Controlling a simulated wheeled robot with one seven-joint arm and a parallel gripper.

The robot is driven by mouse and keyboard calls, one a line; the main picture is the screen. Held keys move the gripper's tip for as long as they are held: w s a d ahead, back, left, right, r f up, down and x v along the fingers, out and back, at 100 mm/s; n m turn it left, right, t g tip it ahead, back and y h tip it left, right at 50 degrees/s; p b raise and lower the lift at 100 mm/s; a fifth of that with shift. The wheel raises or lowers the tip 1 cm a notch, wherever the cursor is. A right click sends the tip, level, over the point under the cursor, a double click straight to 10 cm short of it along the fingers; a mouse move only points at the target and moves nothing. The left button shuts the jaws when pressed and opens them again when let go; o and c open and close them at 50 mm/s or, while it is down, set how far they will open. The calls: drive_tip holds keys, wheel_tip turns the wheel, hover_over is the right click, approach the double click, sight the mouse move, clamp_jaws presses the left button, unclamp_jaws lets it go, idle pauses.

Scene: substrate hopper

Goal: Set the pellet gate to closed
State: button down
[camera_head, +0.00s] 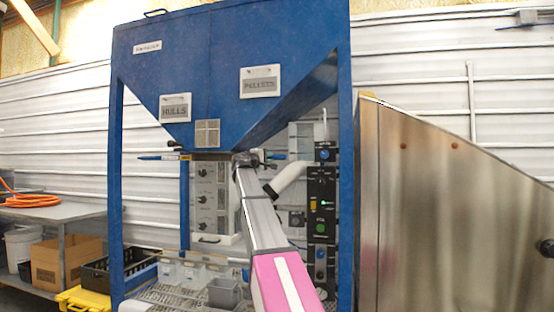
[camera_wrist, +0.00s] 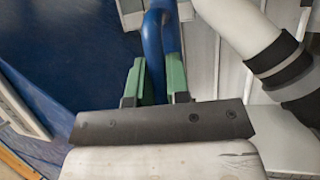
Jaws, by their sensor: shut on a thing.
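The blue hopper (camera_head: 225,70) carries a HULLS sign (camera_head: 175,108) on the left and a PELLETS sign (camera_head: 260,82) on the right. My gripper (camera_head: 250,158) is at the hopper's outlet, below the PELLETS side. In the wrist view my gripper (camera_wrist: 154,82) has its green fingers on either side of a blue looped handle (camera_wrist: 153,50), shut on it. In the head view a bit of this blue handle (camera_head: 277,156) shows just right of my gripper. The gate plate itself is hidden, so its position cannot be told. Another blue handle (camera_head: 150,158) sticks out to the left.
A white pipe (camera_head: 288,178) runs close to the right of my arm, also in the wrist view (camera_wrist: 235,30). A black control panel (camera_head: 321,205) and a blue frame post (camera_head: 346,200) stand right. Grey bins (camera_head: 224,292) are below. A steel cabinet (camera_head: 440,210) is far right.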

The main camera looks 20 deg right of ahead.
drive_tip(key=shift+w+a, duration=0.1)
drive_tip(key=shift+a, duration=0.05)
drive_tip(key=c, duration=1.1)
unclamp_jaws()
drive_tip(key=shift+w+a, duration=0.1)
drive_tip(key=shift+a, duration=0.05)
drive_tip(key=v, duration=1)
drive_tip(key=shift+s+a, duration=0.25)
drive_tip(key=shift+s, duration=0.1)
drive_tip(key=shift+f, duration=0.1)
